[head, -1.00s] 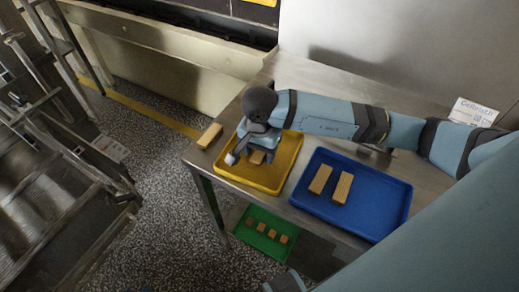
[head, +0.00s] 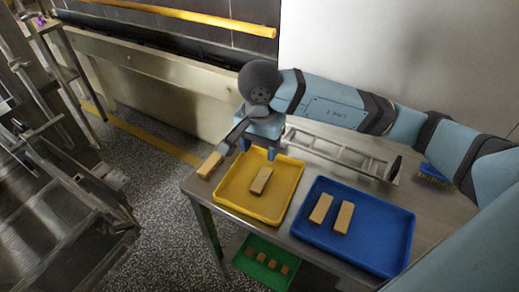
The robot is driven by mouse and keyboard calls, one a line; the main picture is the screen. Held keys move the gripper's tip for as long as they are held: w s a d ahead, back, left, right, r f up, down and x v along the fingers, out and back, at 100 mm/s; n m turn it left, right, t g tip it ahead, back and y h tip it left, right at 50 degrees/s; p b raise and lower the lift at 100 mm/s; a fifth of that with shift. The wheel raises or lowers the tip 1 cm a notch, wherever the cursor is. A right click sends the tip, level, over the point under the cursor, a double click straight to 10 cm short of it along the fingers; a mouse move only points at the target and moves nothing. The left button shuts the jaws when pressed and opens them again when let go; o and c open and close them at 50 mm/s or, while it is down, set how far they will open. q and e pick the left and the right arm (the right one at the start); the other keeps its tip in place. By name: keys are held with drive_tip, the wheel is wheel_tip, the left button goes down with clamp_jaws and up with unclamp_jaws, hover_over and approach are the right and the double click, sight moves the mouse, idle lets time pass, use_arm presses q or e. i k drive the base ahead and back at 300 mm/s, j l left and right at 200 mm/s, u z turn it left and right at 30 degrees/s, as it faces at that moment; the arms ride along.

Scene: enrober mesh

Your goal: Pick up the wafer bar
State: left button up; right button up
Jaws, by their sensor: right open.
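Several tan wafer-like bars are in view; I cannot tell which one is the task's wafer bar. One bar (head: 261,180) lies in the yellow tray (head: 222,192). Another bar (head: 210,165) lies on the steel table, left of that tray. Two more, a left bar (head: 321,208) and a right bar (head: 344,217), lie side by side in the blue tray (head: 385,225). My right gripper (head: 258,152) is open and empty, with its fingers pointing down over the back of the yellow tray. It is apart from the bar there. My left gripper is not in view.
A green tray (head: 280,281) with several small brown pieces sits below the table. A metal frame (head: 340,155) and a blue brush (head: 433,174) lie behind the trays, partly under my right arm. Metal racks stand at left.

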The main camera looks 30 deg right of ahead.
sight(211, 164)
drive_tip(key=k+j, duration=0.65)
drive_tip(key=k, duration=0.25)
